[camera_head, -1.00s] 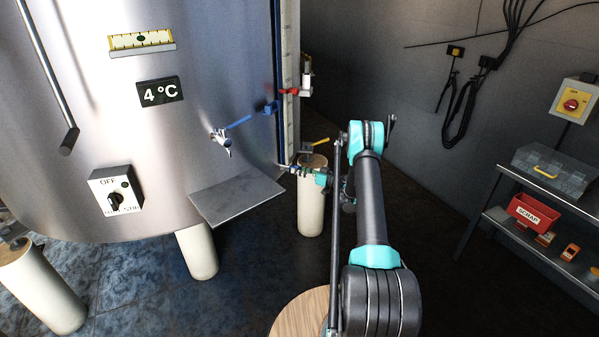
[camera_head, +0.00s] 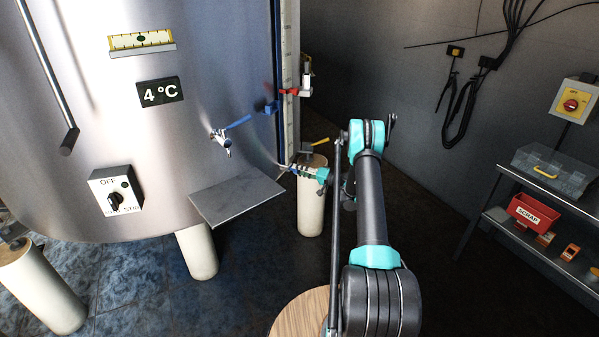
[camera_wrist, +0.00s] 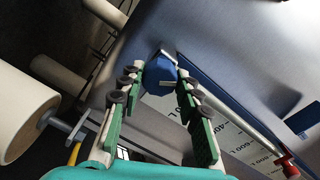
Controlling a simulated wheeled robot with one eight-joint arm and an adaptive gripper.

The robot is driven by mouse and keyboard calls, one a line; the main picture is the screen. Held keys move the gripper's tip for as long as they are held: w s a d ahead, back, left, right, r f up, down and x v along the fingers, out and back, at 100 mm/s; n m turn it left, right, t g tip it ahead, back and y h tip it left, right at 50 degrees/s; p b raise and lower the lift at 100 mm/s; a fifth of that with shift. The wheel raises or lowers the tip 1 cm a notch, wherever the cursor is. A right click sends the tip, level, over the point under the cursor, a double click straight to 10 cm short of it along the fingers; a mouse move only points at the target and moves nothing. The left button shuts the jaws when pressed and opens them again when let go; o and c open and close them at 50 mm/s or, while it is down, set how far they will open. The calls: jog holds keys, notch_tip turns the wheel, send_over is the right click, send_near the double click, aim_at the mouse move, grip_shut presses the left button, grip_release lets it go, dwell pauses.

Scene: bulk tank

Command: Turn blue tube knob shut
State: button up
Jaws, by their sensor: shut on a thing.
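The blue tube knob (camera_wrist: 159,73) shows in the wrist view between my fingertips, at the foot of the scaled strip on the tank. My gripper (camera_wrist: 157,80) is shut on it, one green-padded finger on each side. In the head view my gripper (camera_head: 285,168) is at the tank's right edge, low beside the strip, and the knob is hidden or too small to make out there. A pale bar on the knob's face is partly visible in the wrist view.
A tap with a blue lever (camera_head: 238,122) and a red-handled valve (camera_head: 289,92) are above my gripper. A metal shelf plate (camera_head: 238,197) is to its left. A pale post (camera_head: 311,205) with a yellow-handled valve (camera_head: 320,142) stands close behind.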

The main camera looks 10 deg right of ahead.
jog(key=m, duration=0.6)
jog(key=shift+d+m, duration=0.1)
jog(key=shift+m, duration=0.2)
dwell(0.4)
jog(key=o, duration=1.1)
jog(key=shift+o, duration=0.2)
jog(key=v, duration=1.1)
jog(key=shift+s+d, duration=0.15)
jog(key=shift+d, duration=0.25)
